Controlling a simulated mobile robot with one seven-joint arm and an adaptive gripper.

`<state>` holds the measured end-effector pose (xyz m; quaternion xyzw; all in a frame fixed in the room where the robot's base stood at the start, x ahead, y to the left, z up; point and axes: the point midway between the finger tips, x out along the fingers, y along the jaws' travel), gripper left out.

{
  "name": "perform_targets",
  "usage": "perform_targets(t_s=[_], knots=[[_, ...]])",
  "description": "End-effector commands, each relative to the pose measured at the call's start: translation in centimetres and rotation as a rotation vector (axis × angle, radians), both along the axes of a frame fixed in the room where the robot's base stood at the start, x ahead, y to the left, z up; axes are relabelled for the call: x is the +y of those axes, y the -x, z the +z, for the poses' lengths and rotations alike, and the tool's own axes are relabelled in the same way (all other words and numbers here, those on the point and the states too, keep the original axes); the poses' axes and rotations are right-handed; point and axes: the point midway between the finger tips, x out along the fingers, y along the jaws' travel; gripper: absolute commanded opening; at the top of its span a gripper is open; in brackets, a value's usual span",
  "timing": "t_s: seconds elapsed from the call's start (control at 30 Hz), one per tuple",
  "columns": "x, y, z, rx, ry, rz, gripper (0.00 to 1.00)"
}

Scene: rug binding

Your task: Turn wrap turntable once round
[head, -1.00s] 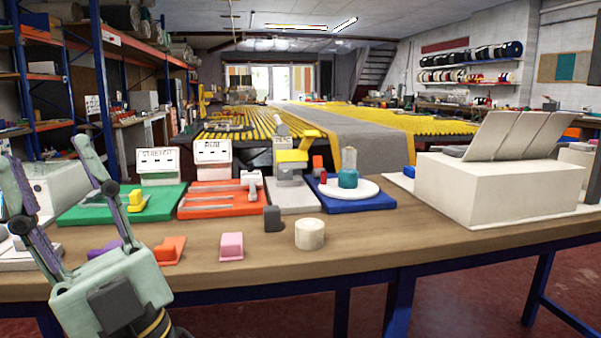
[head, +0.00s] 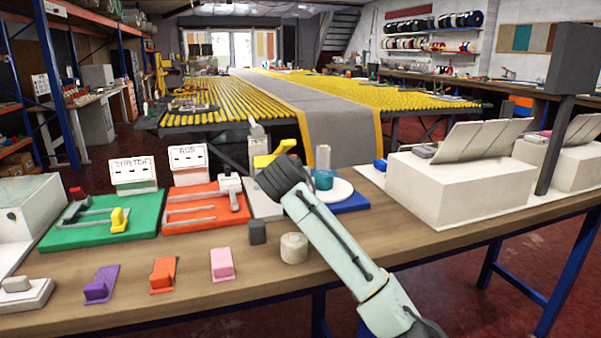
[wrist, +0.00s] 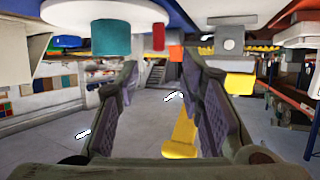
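The wrap turntable is a white round plate (head: 341,191) on a blue base (head: 352,203), right of centre on the bench. A teal cylinder (head: 323,179) stands on it. The inverted wrist view shows the plate's edge (wrist: 60,12) at upper left, with the teal cylinder (wrist: 111,38) and a red peg (wrist: 158,37). My gripper (wrist: 161,63) is open, its two fingers apart with nothing between them. In the head view my arm crosses in front of the turntable and hides part of it; the fingers are hidden there. I cannot tell whether they touch anything.
A grey stand with a yellow lever (head: 272,154) is close left of the turntable. Orange (head: 205,207) and green (head: 110,222) boards lie further left. A grey block (head: 257,232) and cream roll (head: 294,248) sit in front. A large white box (head: 440,190) stands to the right.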

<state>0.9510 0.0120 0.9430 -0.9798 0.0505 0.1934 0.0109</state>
Motion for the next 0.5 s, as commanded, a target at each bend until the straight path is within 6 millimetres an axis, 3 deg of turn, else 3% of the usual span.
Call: perform_targets(t_s=[0.17,0.5], knots=[[-0.6,-1.8,-0.7,0.007,0.003,-0.011,0.35],[-1.1,-7.6,-3.0,0.005,0.003,-0.007,0.35]])
